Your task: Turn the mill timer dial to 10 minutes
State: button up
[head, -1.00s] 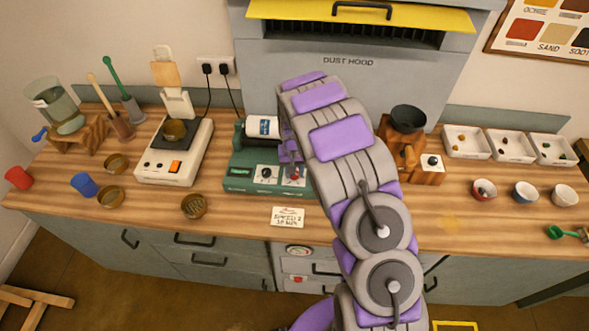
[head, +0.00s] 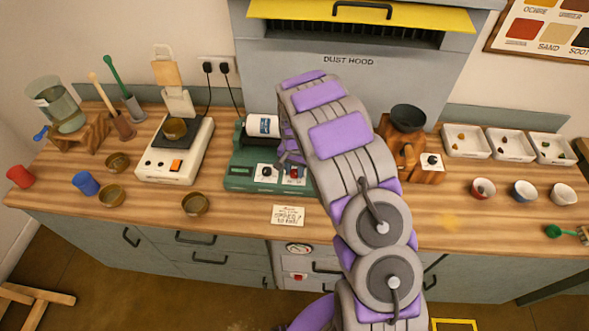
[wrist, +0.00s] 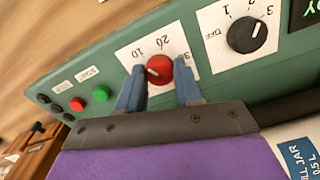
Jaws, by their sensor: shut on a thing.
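The mill is a green machine (head: 240,184) on the bench, with a white jar (head: 262,126) lying on top. In the wrist view its timer dial (wrist: 159,70) is a round red knob on a white plate marked 10, 20 and 30. The dial's pale pointer mark points left in the picture, towards the 10 side; the exact setting is hard to read. My gripper (wrist: 160,76) is shut on the red dial, one blue-grey finger on each side. In the head view my gripper (head: 291,160) is at the mill's front panel, partly hidden by my arm.
A black speed knob (wrist: 247,33) sits beside the dial, close to one finger. Green (wrist: 101,93) and red (wrist: 77,104) buttons are on the other side. A white card (head: 288,215) lies before the mill. A scale (head: 175,160) stands left, a wooden grinder (head: 424,172) right.

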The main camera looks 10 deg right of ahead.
aim_at(294, 171)
jog(key=shift+w, duration=0.15)
jog(key=o, duration=0.9)
jog(key=shift+w, duration=0.1)
jog(key=shift+c, duration=0.2)
jog(key=shift+o, duration=0.9)
notch_tip(294, 171, up, 17)
jog(key=p, duration=0.1)
jog(key=shift+r, duration=0.15)
